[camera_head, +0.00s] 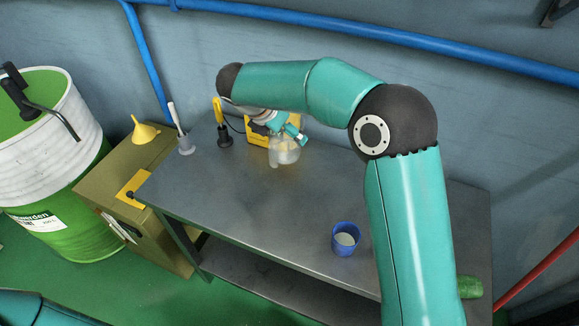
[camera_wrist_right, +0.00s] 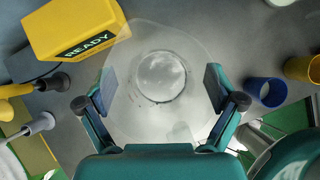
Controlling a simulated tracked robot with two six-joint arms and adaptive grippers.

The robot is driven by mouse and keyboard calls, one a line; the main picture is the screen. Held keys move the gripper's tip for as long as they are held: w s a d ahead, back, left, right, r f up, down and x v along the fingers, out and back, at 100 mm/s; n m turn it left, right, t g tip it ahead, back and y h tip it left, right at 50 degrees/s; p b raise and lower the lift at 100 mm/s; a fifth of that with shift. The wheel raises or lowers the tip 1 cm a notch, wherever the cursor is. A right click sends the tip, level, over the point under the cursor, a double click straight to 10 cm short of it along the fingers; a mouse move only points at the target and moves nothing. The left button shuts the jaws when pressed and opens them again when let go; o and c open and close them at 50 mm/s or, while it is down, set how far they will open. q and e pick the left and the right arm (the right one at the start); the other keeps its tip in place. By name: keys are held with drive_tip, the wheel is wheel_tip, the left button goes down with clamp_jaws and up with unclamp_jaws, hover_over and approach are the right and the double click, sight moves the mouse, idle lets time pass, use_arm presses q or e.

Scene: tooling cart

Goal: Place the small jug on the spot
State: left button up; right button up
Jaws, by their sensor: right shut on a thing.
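The small jug is a clear, see-through vessel (camera_head: 285,153) at the back of the grey cart top, in front of a yellow box. In the right wrist view the jug (camera_wrist_right: 160,118) fills the middle, with a round pale circle showing through it. My right gripper (camera_head: 293,131) is shut on the jug; its two fingers stand on opposite sides of it in the wrist view (camera_wrist_right: 160,90). I cannot tell whether the jug's base touches the cart top. I cannot make out a marked spot. My left gripper is out of view.
A yellow box marked READY (camera_wrist_right: 85,22) stands close beside the jug. A blue cup (camera_head: 345,240) is near the front edge. Tools in holders (camera_head: 185,145) stand at the back left. A yellow cup (camera_wrist_right: 302,69) shows at right. The cart's middle is clear.

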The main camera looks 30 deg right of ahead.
wheel_tip(320, 180, down, 13)
drive_tip(key=shift+f+p, duration=0.15)
drive_tip(key=shift+p, duration=0.2)
drive_tip(key=shift+f, duration=0.1)
drive_tip(key=o, duration=1)
